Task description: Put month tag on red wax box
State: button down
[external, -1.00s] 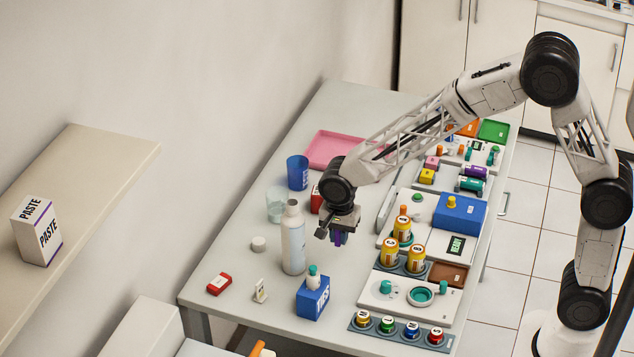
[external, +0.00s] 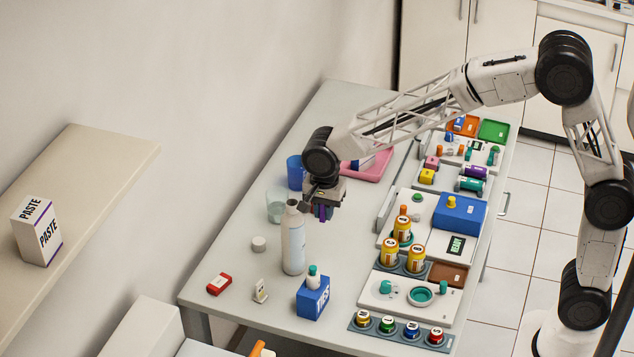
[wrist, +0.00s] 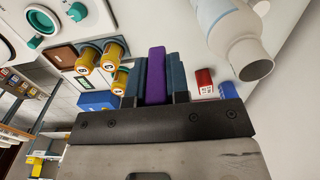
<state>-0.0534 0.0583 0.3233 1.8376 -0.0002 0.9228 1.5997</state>
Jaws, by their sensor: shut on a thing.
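My gripper (external: 323,213) is shut on a narrow purple piece (wrist: 156,75), seen upright between the dark teal fingers in the wrist view. No lettering shows on it, so I cannot tell whether it is the month tag. The gripper hangs over the table, just behind the white bottle. A red box (wrist: 204,82) with a white marking shows right of the fingers in the wrist view; in the external view my gripper covers its spot. A smaller red box (external: 219,284) with a pale label lies at the table's front left. I cannot read which one is wax.
The white bottle (external: 293,240) stands close in front of my gripper. A clear cup (external: 276,206) and blue cup (external: 295,172) stand left of it. The pink tray (external: 377,166) is behind. Equipment panels and orange bottles (external: 389,253) line the right; the table's middle is clear.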

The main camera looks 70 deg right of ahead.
jog(key=w+a, duration=0.9)
jog(key=a, duration=0.2)
notch_tip(320, 180, down, 14)
jog(key=shift+d, duration=0.25)
jog(key=shift+r, duration=0.1)
send_over(218, 283)
jog(key=shift+w+f, duration=0.1)
jog(key=shift+f, duration=0.65)
dwell(0.3)
jog(key=shift+f, duration=1.75)
jog(key=shift+f, duration=0.1)
